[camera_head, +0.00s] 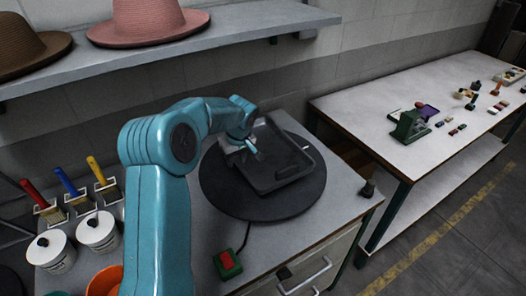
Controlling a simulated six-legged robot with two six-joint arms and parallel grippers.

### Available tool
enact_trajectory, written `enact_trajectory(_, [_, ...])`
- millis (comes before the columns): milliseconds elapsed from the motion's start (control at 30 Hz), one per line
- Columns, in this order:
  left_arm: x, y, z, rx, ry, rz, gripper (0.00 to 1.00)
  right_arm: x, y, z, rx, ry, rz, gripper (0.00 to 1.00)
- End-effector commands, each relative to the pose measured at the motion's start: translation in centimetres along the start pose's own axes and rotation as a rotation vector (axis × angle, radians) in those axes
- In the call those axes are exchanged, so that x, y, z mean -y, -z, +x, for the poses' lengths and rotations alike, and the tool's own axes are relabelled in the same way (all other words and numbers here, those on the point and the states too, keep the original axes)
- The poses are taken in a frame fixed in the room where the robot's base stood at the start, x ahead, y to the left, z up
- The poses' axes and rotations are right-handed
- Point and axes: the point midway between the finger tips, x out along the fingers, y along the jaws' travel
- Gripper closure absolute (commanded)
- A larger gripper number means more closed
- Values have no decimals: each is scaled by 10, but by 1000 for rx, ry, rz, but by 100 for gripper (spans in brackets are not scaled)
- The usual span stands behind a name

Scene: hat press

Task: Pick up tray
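The dark grey tray (290,176) is rectangular with a raised rim. It lies on a round black plate (230,201) on top of a grey cabinet. My teal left arm reaches in over the cabinet from the left. My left gripper (248,149) is at the tray's left side, by its rim. It is small in the view, and I cannot tell whether its fingers are apart, closed or touching the rim. My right gripper is out of view.
A green and red switch box (228,264) sits on the cabinet in front of the plate. White pots (97,232) and colored-handled brushes stand at left. A shelf with hats (148,22) hangs above. A white table (385,105) with small tools stands at right.

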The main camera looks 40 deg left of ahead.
Motion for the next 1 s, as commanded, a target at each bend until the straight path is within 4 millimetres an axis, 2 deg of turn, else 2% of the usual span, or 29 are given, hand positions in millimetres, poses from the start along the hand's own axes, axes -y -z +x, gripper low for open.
enact_trajectory(33, [0, 0, 0, 0, 0, 0, 83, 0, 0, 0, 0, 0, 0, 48])
enact_trajectory(100, [0, 0, 0, 0, 0, 0, 100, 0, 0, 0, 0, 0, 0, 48])
enact_trajectory(1000, [1, -2, 2, 5, 4, 2, 100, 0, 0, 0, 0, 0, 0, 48])
